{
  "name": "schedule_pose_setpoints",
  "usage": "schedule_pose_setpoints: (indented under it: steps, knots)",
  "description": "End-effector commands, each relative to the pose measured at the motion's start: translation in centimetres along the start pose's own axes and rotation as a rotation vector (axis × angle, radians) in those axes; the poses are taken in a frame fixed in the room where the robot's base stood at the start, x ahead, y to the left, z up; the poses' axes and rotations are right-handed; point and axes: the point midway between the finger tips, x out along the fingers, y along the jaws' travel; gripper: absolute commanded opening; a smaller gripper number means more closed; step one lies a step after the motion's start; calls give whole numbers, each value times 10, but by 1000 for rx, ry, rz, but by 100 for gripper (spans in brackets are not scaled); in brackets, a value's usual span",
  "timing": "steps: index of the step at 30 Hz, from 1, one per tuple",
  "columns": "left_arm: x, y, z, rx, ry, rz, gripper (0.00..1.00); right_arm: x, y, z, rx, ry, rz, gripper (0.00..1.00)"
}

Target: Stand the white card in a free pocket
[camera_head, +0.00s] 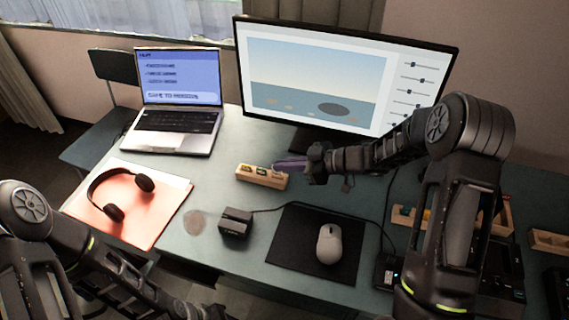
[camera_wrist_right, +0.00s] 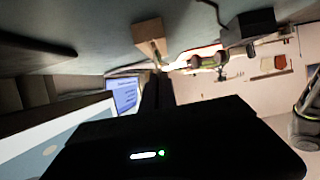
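A small wooden pocket holder (camera_head: 248,178) stands mid-table, with small dark and coloured things in its top. It also shows in the right wrist view (camera_wrist_right: 148,32). My right gripper (camera_head: 303,164) is just right of the holder and slightly behind it, pointing left. A thin purple-grey piece (camera_head: 289,164) shows at its fingertips, above the holder's right end; I cannot tell if it is the card or part of the fingers. In the wrist view the fingers are one dark shape. I cannot make out a clearly white card. My left gripper (camera_head: 208,311) is low at the bottom edge, its fingers unclear.
A monitor (camera_head: 345,85) and laptop (camera_head: 175,130) stand behind. Headphones (camera_head: 112,212) lie on an orange-white sheet (camera_head: 150,225) at left. A dark box (camera_head: 235,221) and a mouse (camera_head: 329,243) on a black mat (camera_head: 290,250) are in front. Wooden trays (camera_head: 551,241) are at right.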

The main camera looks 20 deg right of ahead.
Motion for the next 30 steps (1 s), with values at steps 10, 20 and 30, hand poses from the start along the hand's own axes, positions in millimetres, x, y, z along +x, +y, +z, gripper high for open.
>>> schedule_pose_setpoints:
  steps: [10, 20, 30]
  knots:
    - [-1, 0, 0, 0, 0, 0, 36, 0, 0, 0, 0, 0, 0, 0]
    - [3, -1, 0, 0, 0, 0, 36, 2, 0, 6, 0, 0, 0, 0]
    - [7, -3, 0, 0, 0, 0, 36, 6, 0, 14, 1, 0, 0, 0]
